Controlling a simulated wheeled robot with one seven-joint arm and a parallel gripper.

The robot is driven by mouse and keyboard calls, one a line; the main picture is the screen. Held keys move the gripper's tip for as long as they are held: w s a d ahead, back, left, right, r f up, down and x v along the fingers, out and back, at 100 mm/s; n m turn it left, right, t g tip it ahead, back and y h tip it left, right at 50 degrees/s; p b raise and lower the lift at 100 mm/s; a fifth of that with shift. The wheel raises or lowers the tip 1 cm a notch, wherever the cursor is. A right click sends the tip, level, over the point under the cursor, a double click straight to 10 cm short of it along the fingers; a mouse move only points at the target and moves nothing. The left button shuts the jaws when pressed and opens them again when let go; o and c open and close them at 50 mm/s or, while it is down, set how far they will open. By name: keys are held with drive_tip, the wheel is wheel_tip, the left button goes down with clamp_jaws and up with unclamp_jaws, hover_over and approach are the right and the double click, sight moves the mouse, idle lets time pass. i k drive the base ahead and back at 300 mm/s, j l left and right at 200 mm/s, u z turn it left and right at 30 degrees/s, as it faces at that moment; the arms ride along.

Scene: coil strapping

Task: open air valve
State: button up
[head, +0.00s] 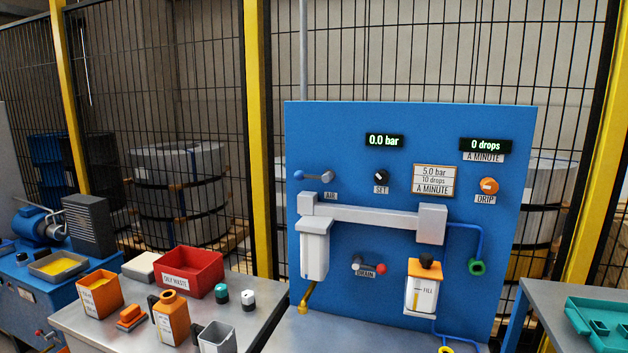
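The air valve (314,176) is at the upper left of the blue panel (345,130), above a small AIR label (330,195). Its lever is grey with a blue knob (298,174) and lies about level, the knob pointing left. The pressure display (384,141) on the panel reads 0.0 bar. My gripper is not in view, and nothing covers the air valve.
Beside the valve are the SET knob (381,177), orange DRIP knob (488,186) and red-knobbed DRAIN valve (370,266). A grey manifold (370,216) juts out below.

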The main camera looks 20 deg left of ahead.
sight(300, 175)
drive_tip(key=i+j+u, duration=0.4)
drive_tip(key=j, duration=0.15)
drive_tip(key=i+j+u, duration=0.35)
drive_tip(key=i+j, duration=0.05)
drive_tip(key=j, duration=0.05)
